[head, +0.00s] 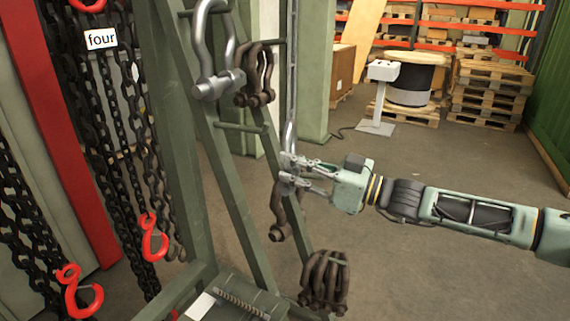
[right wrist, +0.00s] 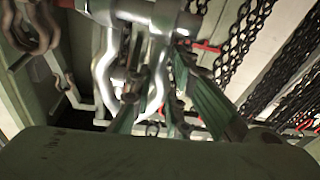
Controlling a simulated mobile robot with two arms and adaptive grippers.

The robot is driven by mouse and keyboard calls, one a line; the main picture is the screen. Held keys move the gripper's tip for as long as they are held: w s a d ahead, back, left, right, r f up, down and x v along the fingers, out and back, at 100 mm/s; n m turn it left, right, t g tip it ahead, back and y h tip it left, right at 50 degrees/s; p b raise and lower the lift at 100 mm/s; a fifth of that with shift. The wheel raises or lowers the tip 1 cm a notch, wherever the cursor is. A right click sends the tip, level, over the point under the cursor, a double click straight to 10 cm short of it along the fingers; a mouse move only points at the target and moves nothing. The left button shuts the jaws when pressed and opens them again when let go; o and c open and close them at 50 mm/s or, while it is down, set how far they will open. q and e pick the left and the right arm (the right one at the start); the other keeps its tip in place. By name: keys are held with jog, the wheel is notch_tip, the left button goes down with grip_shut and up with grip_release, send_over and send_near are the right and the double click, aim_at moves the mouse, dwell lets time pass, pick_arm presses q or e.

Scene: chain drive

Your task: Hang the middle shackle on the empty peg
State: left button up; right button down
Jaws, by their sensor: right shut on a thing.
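My right gripper (head: 292,170) is shut on a silver shackle (head: 289,136), seen nearly edge-on at the right side of the green rack, its bow pointing up. In the right wrist view a silver shackle (right wrist: 108,70) shows large, with a thick pin across the top; the fingertips are hard to make out there. A bare green peg (head: 240,128) sticks out from the rack's slanted post, left of and above the gripper. Another large silver shackle (head: 200,45) hangs at the rack's top. My left gripper is not in view.
Brown shackles (head: 257,75) hang on the upper rack, another (head: 280,220) hangs just below my gripper, and several smaller ones (head: 325,283) hang lower. Black chains with red hooks (head: 155,243) hang at left. The floor (head: 420,265) at right is clear; pallets stand behind.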

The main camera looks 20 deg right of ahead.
jog(key=shift+w+a+r, duration=0.25)
jog(key=shift+w, duration=0.15)
jog(key=shift+w+a, duration=0.25)
jog(key=shift+w, duration=0.05)
jog(key=shift+w+a, duration=0.15)
jog(key=shift+w, duration=0.05)
jog(key=shift+w+a, duration=0.1)
jog(key=shift+w+a+f+p, duration=0.1)
jog(key=shift+w+a+p, duration=0.2)
jog(key=shift+w+a, duration=0.25)
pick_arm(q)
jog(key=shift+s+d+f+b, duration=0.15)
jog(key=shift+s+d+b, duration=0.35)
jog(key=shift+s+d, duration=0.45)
pick_arm(e)
jog(key=w+a+f, duration=0.1)
jog(key=w+a, duration=0.3)
jog(key=w, duration=0.2)
jog(key=shift+a+f, duration=0.15)
jog(key=shift+a, duration=0.05)
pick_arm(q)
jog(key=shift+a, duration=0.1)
